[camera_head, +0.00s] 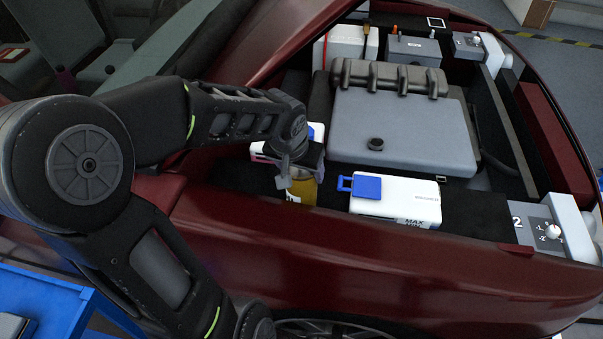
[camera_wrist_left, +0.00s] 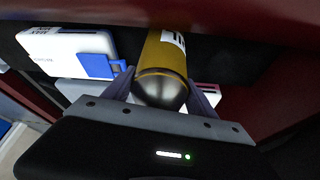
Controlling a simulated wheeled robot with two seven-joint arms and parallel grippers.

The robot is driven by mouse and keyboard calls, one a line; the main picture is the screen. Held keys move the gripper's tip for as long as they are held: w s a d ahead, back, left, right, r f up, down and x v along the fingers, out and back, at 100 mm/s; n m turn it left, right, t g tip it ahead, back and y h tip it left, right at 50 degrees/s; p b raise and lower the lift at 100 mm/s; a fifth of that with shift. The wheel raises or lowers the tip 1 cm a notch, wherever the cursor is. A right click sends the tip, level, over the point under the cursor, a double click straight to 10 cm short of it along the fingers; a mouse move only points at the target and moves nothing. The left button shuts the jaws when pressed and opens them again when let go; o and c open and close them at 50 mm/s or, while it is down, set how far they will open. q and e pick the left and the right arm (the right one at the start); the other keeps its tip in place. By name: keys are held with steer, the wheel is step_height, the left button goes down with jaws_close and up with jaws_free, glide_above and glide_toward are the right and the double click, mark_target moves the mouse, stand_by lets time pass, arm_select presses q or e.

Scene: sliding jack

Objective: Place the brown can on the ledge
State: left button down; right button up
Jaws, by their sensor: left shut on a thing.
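The brown can (camera_head: 302,191) shows in the head view as a yellow-brown cylinder with a pale label, low at the near edge of the engine bay. My left gripper (camera_head: 297,172) is above it and shut on it. In the left wrist view the can (camera_wrist_left: 166,65) lies between the two fingers of the left gripper (camera_wrist_left: 165,88), its rounded metal end toward the camera. The can's lower end is hidden behind the red car body edge in the head view. I cannot tell whether it touches a surface. My right gripper is not in view.
A white reservoir with a blue cap (camera_head: 400,199) stands just right of the can. Another white box with blue (camera_head: 316,131) is partly hidden behind my left gripper. The grey engine cover (camera_head: 405,130) lies behind. The red fender (camera_head: 330,245) borders the bay in front.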

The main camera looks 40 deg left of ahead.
arm_select(q)
steer(key=shift+r, duration=0.15)
steer(key=shift+f+b, duration=0.3)
steer(key=shift+c, duration=1.3)
jaws_free()
steer(key=shift+r, duration=0.15)
steer(key=shift+s+r+p, duration=0.1)
steer(key=shift+r+p, duration=0.25)
steer(key=shift+r, duration=0.15)
steer(key=v, duration=1.1)
steer(key=shift+s, duration=0.1)
